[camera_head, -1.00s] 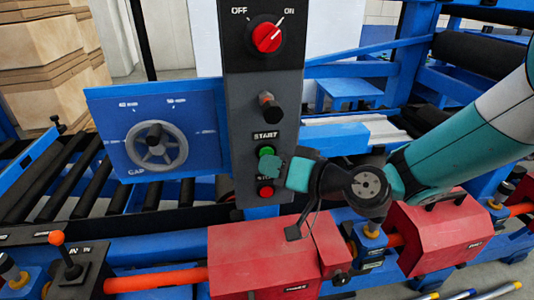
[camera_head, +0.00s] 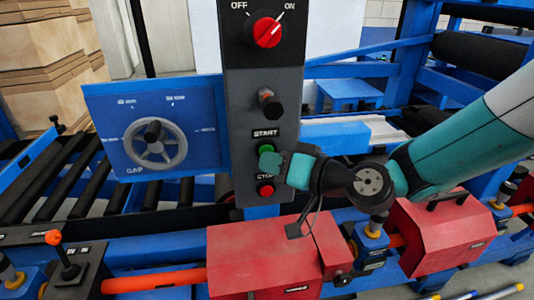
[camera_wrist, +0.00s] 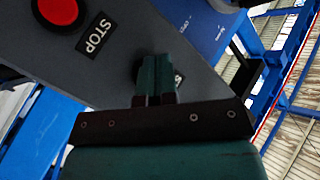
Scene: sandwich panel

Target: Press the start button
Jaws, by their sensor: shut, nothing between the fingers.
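The green start button (camera_head: 266,150) is on the grey control panel (camera_head: 241,120), below the START label (camera_head: 266,133). My gripper (camera_head: 268,161) is shut and empty, its tips over the lower part of the button in the head view. Whether the tips touch it cannot be told. In the wrist view the shut fingers (camera_wrist: 156,75) point at the panel and hide the green button. The red stop button (camera_head: 266,190) is below my gripper, and it also shows in the wrist view (camera_wrist: 58,10) beside the STOP label (camera_wrist: 94,35).
Above the start button are a dark knob (camera_head: 270,104) and a red ON/OFF switch (camera_head: 267,32) turned toward ON. A blue plate with a GAP handwheel (camera_head: 155,145) is at the left. Red housings (camera_head: 262,258) stand below my arm.

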